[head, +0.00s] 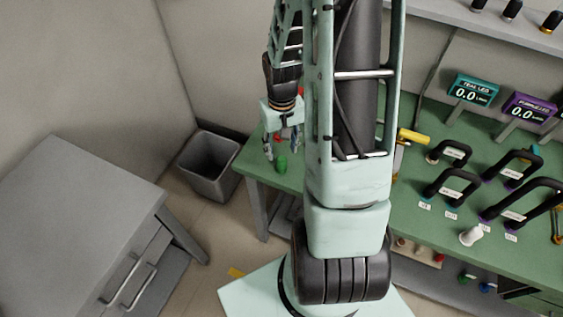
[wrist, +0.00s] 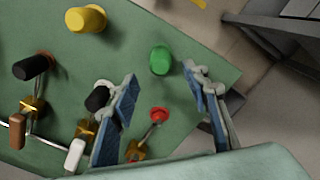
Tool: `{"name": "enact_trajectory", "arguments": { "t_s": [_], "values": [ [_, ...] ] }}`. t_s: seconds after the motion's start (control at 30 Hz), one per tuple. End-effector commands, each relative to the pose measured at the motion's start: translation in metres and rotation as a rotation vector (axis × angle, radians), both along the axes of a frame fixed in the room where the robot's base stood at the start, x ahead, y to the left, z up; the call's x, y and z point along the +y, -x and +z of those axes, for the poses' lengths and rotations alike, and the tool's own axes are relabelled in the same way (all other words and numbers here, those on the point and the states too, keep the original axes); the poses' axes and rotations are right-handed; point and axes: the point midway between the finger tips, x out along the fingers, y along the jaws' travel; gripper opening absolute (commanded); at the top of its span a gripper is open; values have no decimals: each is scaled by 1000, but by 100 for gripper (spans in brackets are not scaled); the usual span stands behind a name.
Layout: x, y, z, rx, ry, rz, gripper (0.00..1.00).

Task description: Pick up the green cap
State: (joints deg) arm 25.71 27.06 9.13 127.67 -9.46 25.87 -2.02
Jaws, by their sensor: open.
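The green cap (wrist: 160,60) stands on the green bench top, near the bench edge, in the wrist view. In the head view the green cap (head: 281,163) is at the bench's left end. My gripper (wrist: 165,90) is open and empty, its blue-padded fingers apart, with the cap beyond the fingertips and roughly between their lines. In the head view my gripper (head: 281,150) hangs just above the cap. The gap in height between fingertips and cap is hard to tell.
A yellow cap (wrist: 86,19), a black cap (wrist: 32,67) and a red-topped brass fitting (wrist: 157,115) are nearby. A grey bin (head: 208,165) stands left of the bench (head: 460,215). Black handles and displays fill the bench's right side.

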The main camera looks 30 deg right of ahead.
Motion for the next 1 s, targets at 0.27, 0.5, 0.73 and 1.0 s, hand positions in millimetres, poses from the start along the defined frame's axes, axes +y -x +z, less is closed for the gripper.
{"name": "enact_trajectory", "arguments": {
  "t_s": [0.27,0.5,0.73,1.0],
  "values": [
    [4,7,-34,5,-2,0,43],
    [3,5,-49,0,1,0,43],
    [3,5,-50,0,1,0,41],
    [3,5,-49,0,1,0,11]
  ]
}}
